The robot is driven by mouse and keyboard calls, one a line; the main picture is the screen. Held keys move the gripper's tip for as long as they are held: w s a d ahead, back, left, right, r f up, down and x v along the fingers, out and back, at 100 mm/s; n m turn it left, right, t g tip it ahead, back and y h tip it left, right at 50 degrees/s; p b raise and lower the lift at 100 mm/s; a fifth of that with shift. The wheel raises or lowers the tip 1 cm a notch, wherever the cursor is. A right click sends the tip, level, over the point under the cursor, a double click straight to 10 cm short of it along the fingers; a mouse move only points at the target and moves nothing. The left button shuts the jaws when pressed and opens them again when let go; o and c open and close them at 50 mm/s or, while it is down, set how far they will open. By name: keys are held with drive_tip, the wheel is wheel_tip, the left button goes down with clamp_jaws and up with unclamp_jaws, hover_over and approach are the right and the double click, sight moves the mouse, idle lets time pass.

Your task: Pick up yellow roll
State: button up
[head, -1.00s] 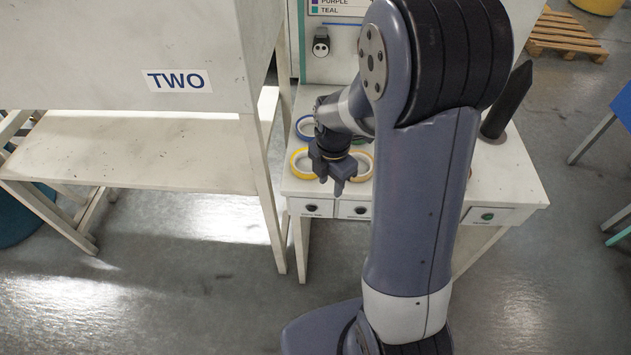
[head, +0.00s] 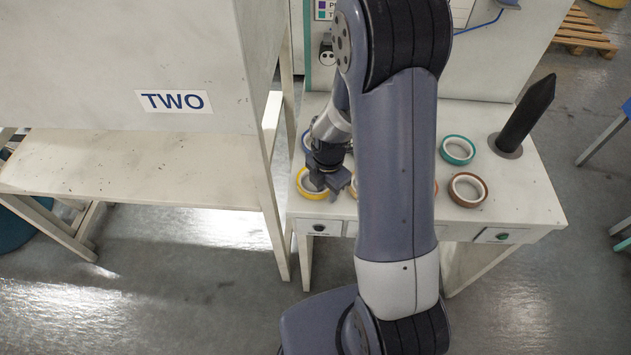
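The yellow roll (head: 312,196) lies flat at the front left of the white table (head: 525,195). My gripper (head: 329,184) is right at the roll, over its right side, and hides part of its ring. Its two dark fingers point down and look spread apart. I cannot tell whether a finger touches the roll or sits inside its ring. No roll is lifted.
A blue roll (head: 305,143) lies just behind, partly hidden by my arm. A teal roll (head: 458,150) and a brown roll (head: 467,190) lie to the right. A black cone (head: 527,112) stands at the right. The bench marked TWO (head: 174,102) is close on the left.

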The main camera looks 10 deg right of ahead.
clamp_jaws()
idle(0.3)
